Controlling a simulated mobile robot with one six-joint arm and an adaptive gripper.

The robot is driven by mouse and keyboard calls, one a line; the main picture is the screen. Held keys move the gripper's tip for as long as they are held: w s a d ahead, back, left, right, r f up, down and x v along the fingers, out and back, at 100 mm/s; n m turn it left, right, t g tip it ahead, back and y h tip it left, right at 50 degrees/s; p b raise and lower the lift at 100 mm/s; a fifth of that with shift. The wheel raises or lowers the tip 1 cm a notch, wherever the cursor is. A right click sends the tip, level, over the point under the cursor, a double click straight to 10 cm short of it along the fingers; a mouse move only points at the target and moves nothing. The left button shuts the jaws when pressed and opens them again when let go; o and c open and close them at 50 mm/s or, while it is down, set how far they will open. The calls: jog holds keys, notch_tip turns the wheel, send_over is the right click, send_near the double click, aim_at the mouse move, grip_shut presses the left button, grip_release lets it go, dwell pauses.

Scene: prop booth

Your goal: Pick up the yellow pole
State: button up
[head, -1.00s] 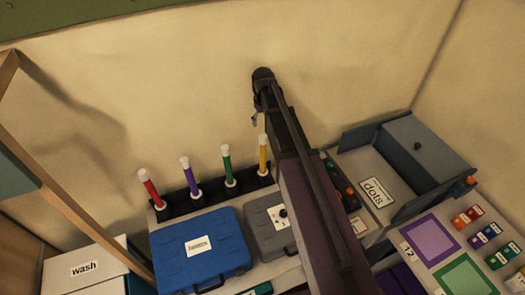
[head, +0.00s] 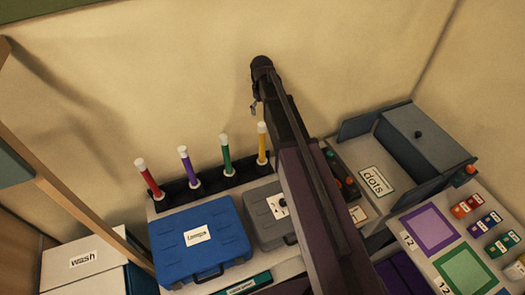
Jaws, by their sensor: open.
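The yellow pole (head: 262,145) has a white cap and stands upright at the right end of a dark rack (head: 208,182) against the back wall. Green (head: 226,155), purple (head: 188,171) and red (head: 150,179) poles stand to its left in the same rack. My gripper (head: 254,107) shows small and partly hidden at the end of my arm. It appears above the yellow pole in the picture, open and apart from it. The gap in depth is hard to judge.
A blue case (head: 200,240) and a grey case (head: 266,222) lie in front of the rack. A blue-grey box (head: 415,140) and "dots" sign (head: 374,182) are at right. A wooden frame (head: 75,205) and "wash" box (head: 70,275) are at left.

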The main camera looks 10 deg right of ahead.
aim_at(262, 130)
jog(key=shift+f+b, duration=3)
jog(key=shift+f, duration=0.3)
jog(key=shift+f+b, duration=2.6)
grip_shut()
